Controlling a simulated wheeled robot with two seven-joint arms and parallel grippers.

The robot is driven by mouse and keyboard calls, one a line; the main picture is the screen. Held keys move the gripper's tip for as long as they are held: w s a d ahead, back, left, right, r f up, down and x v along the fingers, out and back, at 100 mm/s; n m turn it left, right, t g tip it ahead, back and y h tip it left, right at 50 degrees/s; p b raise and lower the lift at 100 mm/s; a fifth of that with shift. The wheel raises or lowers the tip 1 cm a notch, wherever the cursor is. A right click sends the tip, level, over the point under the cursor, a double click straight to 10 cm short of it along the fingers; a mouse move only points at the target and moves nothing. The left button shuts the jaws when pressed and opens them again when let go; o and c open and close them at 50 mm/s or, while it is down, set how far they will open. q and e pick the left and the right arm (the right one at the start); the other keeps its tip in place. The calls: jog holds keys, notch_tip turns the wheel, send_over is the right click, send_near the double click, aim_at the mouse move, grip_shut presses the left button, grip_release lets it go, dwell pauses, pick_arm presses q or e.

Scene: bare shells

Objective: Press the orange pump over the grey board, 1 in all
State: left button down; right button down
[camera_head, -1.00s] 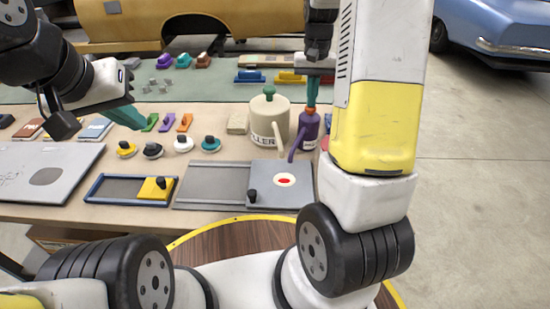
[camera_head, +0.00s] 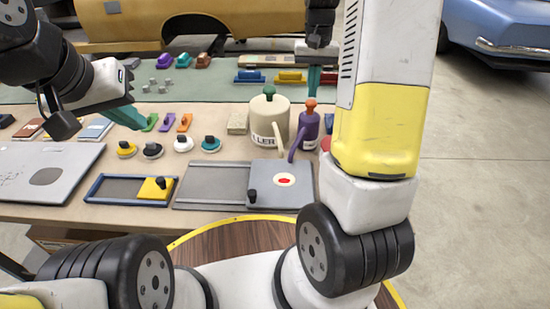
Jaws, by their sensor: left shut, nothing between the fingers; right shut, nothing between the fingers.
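The orange pump head (camera_head: 311,103) sits on top of a purple bottle (camera_head: 308,128), whose spout slants down to the left over the grey board (camera_head: 264,197). On the board is a white disc (camera_head: 276,182) with a red spot (camera_head: 284,181) on it. My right gripper (camera_head: 313,92) is shut and points down right above the orange head; I cannot tell whether its tips touch it. My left gripper (camera_head: 134,118) is shut and empty, above the table's left side, behind the yellow and black knobs.
A cream can with a green top (camera_head: 269,115) stands close left of the bottle, its spout near the board. A blue-rimmed tray (camera_head: 110,189) and small coloured knobs (camera_head: 183,144) lie to the left. Coloured blocks (camera_head: 250,76) are at the back.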

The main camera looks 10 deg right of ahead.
dwell(0.3)
notch_tip(320, 180, up, 6)
dwell(0.7)
jog(key=s+a+r+n+t, duration=0.1)
jog(key=s+a+t, duration=0.1)
jog(key=s+a, duration=0.2)
jog(key=s+a+r+n+t+y, duration=0.1)
jog(key=s+a, duration=0.3)
jog(key=s, duration=0.6)
jog(key=s+a+r+n+t+y, duration=0.1)
jog(key=s+a+r+t, duration=0.1)
jog(key=s, duration=0.6)
jog(key=shift+a+r+t, duration=0.3)
jog(key=shift+a+t, duration=0.3)
jog(key=shift+a, duration=0.55)
